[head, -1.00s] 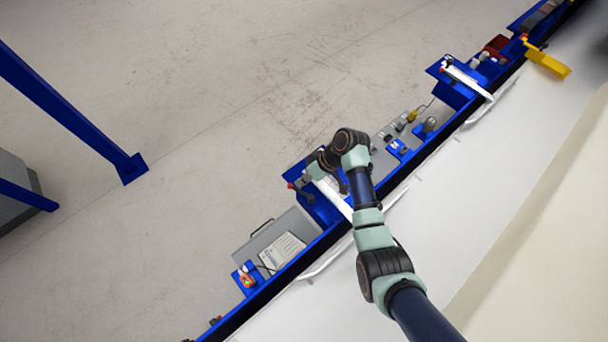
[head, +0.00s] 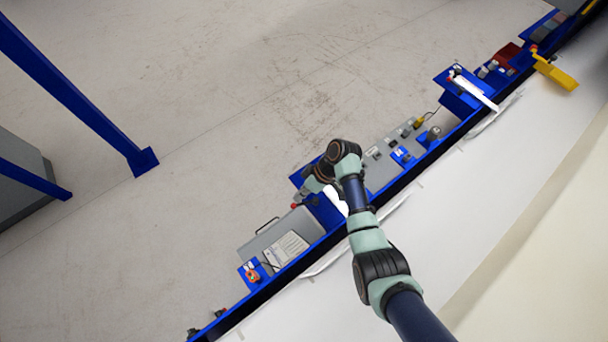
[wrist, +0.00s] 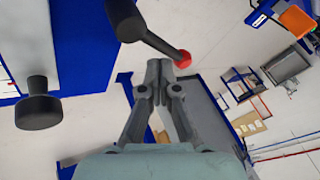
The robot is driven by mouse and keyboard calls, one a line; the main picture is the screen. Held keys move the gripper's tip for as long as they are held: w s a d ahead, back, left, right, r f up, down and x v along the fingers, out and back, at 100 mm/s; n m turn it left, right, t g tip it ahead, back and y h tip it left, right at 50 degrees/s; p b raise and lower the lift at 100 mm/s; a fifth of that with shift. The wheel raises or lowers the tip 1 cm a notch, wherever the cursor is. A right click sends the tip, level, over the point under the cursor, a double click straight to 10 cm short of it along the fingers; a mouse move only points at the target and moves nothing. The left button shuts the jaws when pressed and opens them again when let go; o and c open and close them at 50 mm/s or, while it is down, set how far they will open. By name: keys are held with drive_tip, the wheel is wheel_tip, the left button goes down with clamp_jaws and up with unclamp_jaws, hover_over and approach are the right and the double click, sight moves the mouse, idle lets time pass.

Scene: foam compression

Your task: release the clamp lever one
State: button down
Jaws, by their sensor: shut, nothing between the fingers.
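In the wrist view, a dark lever (wrist: 150,35) with a red ball tip (wrist: 184,59) slants down to the right from a thick black end at the top. My gripper (wrist: 160,68) is shut and empty. Its fingertips are just below the lever and close to the left of the red ball; I cannot tell whether they touch. In the head view, a small red tip (head: 294,206) shows beside my wrist at the blue bench. My fingers are hidden there by my own arm. Nothing in view labels the lever as one.
A yellow piece (head: 556,72) is far right.

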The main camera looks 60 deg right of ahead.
drive_tip(key=shift+s+a+p, duration=0.1)
drive_tip(key=shift+a+p, duration=0.2)
idle(0.6)
drive_tip(key=w+d+r+p, duration=0.1)
drive_tip(key=d+r+p, duration=0.1)
drive_tip(key=d+r, duration=0.3)
wheel_tip(320, 180, up, 3)
drive_tip(key=shift+d+r, duration=0.15)
drive_tip(key=shift+d, duration=0.05)
drive_tip(key=shift+w, duration=0.15)
idle(0.3)
